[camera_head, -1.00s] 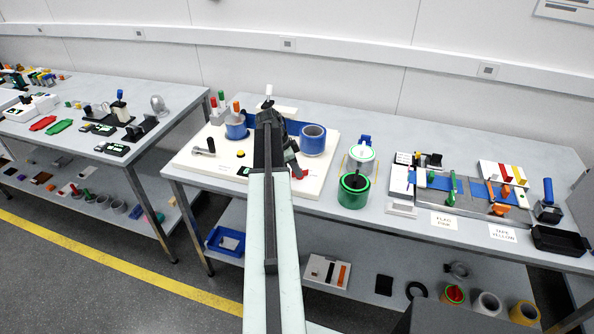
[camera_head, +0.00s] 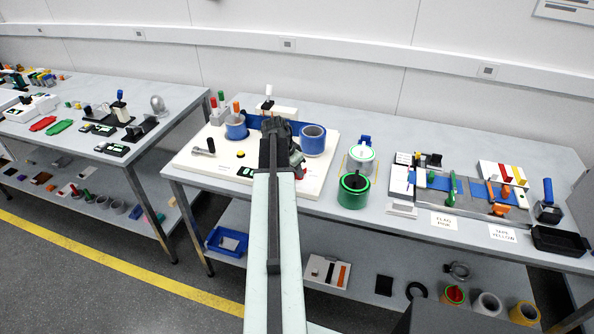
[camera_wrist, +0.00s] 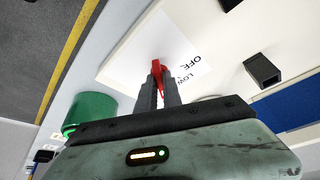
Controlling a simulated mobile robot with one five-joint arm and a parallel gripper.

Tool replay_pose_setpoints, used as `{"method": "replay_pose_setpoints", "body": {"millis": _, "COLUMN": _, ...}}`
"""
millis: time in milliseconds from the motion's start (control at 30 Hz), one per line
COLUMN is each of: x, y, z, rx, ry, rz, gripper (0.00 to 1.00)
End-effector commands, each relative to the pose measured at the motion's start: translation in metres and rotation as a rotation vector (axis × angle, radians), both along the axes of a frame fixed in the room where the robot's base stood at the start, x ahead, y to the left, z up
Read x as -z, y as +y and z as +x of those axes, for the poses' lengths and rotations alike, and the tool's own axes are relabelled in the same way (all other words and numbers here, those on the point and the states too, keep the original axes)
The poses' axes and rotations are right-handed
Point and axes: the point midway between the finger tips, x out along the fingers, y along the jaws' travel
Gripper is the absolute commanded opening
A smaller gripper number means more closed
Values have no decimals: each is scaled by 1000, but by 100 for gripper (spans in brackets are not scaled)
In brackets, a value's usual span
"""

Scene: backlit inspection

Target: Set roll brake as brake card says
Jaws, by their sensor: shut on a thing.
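In the wrist view my gripper (camera_wrist: 157,85) is shut on a red lever (camera_wrist: 156,67), the brake handle by its look. The lever stands over a white plate (camera_wrist: 128,65) with the printed words OFF and LOW. Other markings are hidden behind my fingers, and I cannot tell which mark the lever points at. In the head view my arm covers much of the white board (camera_head: 205,167); a bit of red (camera_head: 301,171) shows to the right of my gripper. Blue rolls (camera_head: 312,140) stand on the board. I cannot make out a readable brake card.
A green roll (camera_head: 353,192) and a white-topped roll (camera_head: 361,157) stand right of the board. A small dark label with green marks (camera_head: 245,171) lies on the board's front. Further right is a grey fixture (camera_head: 470,204) with cards. A black square socket (camera_wrist: 263,69) shows in the wrist view.

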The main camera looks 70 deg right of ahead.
Motion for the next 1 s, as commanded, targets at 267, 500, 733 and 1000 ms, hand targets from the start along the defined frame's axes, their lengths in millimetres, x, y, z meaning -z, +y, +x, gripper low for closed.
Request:
{"method": "replay_pose_setpoints", "body": {"millis": 267, "x": 0, "y": 1, "z": -3, "rx": -142, "ry": 1, "rz": -1, "gripper": 0}}
{"method": "replay_pose_setpoints", "body": {"millis": 500, "x": 0, "y": 1, "z": -3, "rx": -196, "ry": -1, "rz": 0, "gripper": 0}}
{"method": "replay_pose_setpoints", "body": {"millis": 733, "x": 0, "y": 0, "z": -2, "rx": -204, "ry": -1, "rz": 0, "gripper": 0}}
{"method": "replay_pose_setpoints", "body": {"millis": 1000, "x": 0, "y": 0, "z": -2, "rx": -203, "ry": 0, "rz": 0, "gripper": 29}}
